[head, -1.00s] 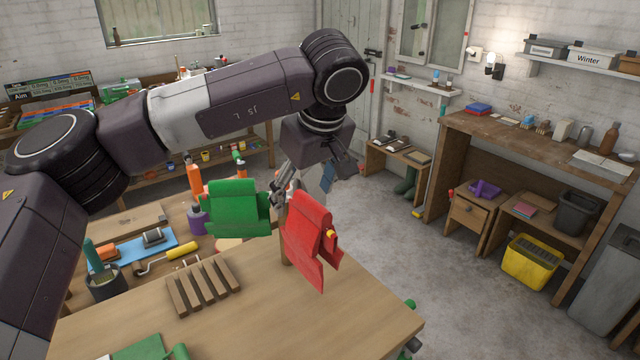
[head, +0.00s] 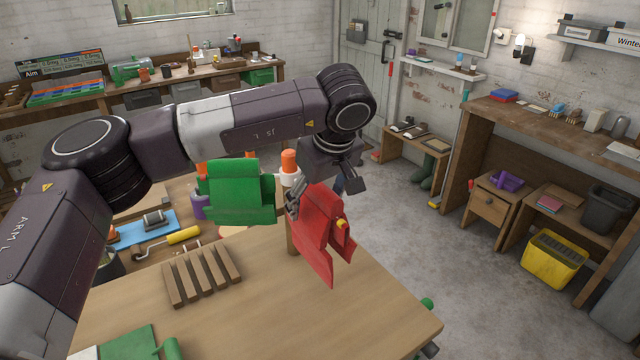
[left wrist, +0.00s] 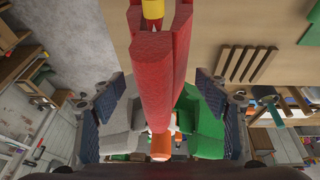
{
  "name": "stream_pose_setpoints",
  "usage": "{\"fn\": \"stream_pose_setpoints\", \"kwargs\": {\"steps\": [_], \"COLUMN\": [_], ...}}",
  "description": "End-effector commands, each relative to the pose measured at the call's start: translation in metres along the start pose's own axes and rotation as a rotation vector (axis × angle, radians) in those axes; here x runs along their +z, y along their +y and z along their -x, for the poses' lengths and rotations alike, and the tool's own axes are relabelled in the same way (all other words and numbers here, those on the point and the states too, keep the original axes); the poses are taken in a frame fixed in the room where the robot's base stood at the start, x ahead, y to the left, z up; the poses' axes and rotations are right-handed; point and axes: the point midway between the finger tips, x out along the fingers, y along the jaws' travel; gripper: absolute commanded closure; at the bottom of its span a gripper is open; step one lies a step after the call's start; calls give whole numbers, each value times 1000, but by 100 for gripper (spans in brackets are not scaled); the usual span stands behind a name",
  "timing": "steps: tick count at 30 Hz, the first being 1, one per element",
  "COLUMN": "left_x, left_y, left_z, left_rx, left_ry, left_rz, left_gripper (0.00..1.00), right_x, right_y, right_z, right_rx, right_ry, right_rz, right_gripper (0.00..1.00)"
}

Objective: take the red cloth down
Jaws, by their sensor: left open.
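The red cloth (head: 325,225) hangs folded over a peg of a wooden stand (head: 291,238) on the workbench. A green cloth (head: 238,192) hangs on the left side of the stand. My left gripper (head: 322,190) is at the top of the red cloth, partly hidden by it. In the left wrist view, its open fingers (left wrist: 158,105) stand apart on either side of the red cloth (left wrist: 152,75), with gaps between. The green cloth (left wrist: 205,115) is behind the right finger. My right gripper is not in view.
The bench top (head: 330,310) is bare in front of the stand. A slatted wooden rack (head: 202,276), a yellow roller (head: 184,236) and a blue tray (head: 148,228) lie to the left.

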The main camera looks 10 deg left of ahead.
Motion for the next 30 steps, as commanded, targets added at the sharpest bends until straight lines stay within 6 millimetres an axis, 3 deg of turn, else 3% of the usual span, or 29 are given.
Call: {"fn": "stream_pose_setpoints", "kwargs": {"steps": [6,15,29,30], "left_x": [-1,0,0,0], "left_y": [0,0,0,0], "left_z": [-19,-22,-22,-22], "left_rx": [0,0,1,1], "left_ry": [-1,1,1,1], "left_rz": [1,1,1,1], "left_gripper": [32,32,81,58], "right_x": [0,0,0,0], "right_y": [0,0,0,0], "right_z": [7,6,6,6], "right_rx": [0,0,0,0], "right_ry": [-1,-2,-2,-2], "right_rz": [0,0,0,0], "right_gripper": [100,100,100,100]}}
